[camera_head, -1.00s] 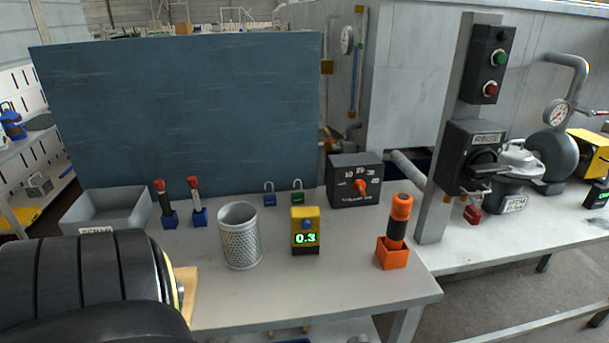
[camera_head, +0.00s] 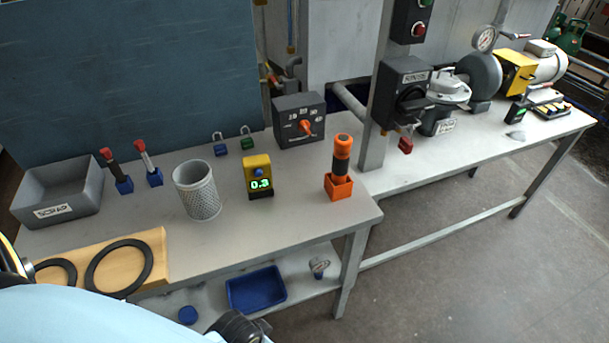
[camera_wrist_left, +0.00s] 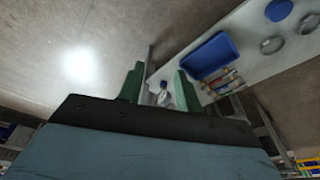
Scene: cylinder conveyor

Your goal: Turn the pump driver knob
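An orange knob (camera_head: 306,127) sits on the numbered face of a dark box (camera_head: 299,118) at the back right of the near bench. I cannot read a label naming it as the pump driver knob. A light blue part of my arm crosses the bottom left of the head view, well apart from the box. My left gripper (camera_wrist_left: 161,85) shows in the left wrist view with its green fingers apart and nothing held between them. The knob is not visible in that view. My right gripper is not in view.
A yellow meter (camera_head: 258,176) reading 0.3, a mesh cup (camera_head: 197,190) and an orange holder (camera_head: 339,187) with a black-and-orange tool (camera_head: 342,157) stand in front of the box. A grey scrap bin (camera_head: 63,193) is at left. A blue tray (camera_head: 256,288) lies on the lower shelf.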

